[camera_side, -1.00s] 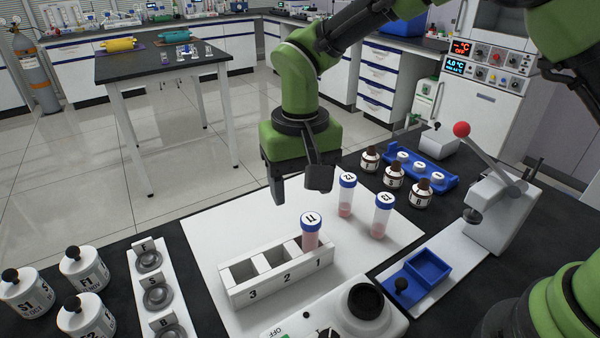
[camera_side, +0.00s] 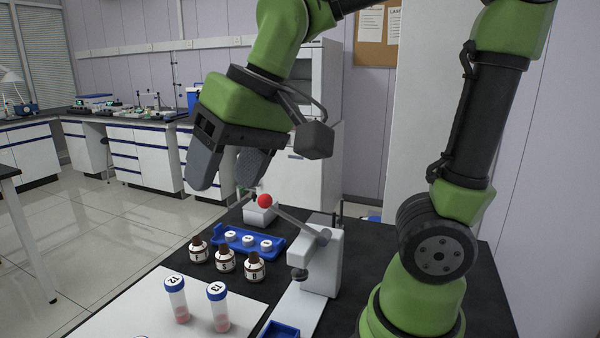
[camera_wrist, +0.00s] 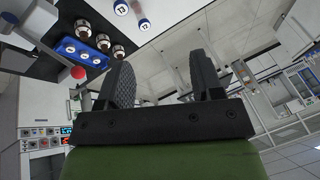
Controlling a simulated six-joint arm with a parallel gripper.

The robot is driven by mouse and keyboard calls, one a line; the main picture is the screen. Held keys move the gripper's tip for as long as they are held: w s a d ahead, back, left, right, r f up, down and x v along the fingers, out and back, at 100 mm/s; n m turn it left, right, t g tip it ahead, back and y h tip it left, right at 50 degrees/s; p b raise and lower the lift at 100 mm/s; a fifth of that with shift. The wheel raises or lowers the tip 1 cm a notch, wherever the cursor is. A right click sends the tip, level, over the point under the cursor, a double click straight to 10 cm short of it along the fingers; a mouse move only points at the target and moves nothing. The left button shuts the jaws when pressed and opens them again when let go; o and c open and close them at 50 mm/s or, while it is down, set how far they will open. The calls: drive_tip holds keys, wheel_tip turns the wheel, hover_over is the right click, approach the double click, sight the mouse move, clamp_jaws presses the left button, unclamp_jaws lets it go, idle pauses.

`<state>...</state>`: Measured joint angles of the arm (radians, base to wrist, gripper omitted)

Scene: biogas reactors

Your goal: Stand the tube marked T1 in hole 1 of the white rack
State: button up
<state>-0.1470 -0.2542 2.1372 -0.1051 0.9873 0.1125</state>
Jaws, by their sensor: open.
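My gripper (camera_side: 229,172) is open and empty, raised high above the back of the bench. Its two dark fingers also show in the wrist view (camera_wrist: 163,78), with nothing between them. Only a sliver of a blue-rimmed cap (camera_side: 140,336) shows at the bottom edge of the side view, its mark not readable. The white rack and its holes are out of view now. Two other capped tubes with pink contents, a left one (camera_side: 177,303) and a right one (camera_side: 218,310), stand upright on the white mat.
Several brown bottles (camera_side: 225,261) and a blue holder with white-topped items (camera_side: 240,241) stand beyond the tubes. A white press (camera_side: 322,262) with a red-knobbed lever (camera_side: 264,201) stands right of them. A blue tray (camera_side: 279,330) is partly visible at the bottom.

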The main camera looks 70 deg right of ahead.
drive_tip(key=s+d+t, duration=0.2)
drive_tip(key=s, duration=0.5)
drive_tip(key=shift+s+d+f+t, duration=0.25)
drive_tip(key=shift+s+d+t, duration=0.05)
drive_tip(key=shift+s, duration=0.1)
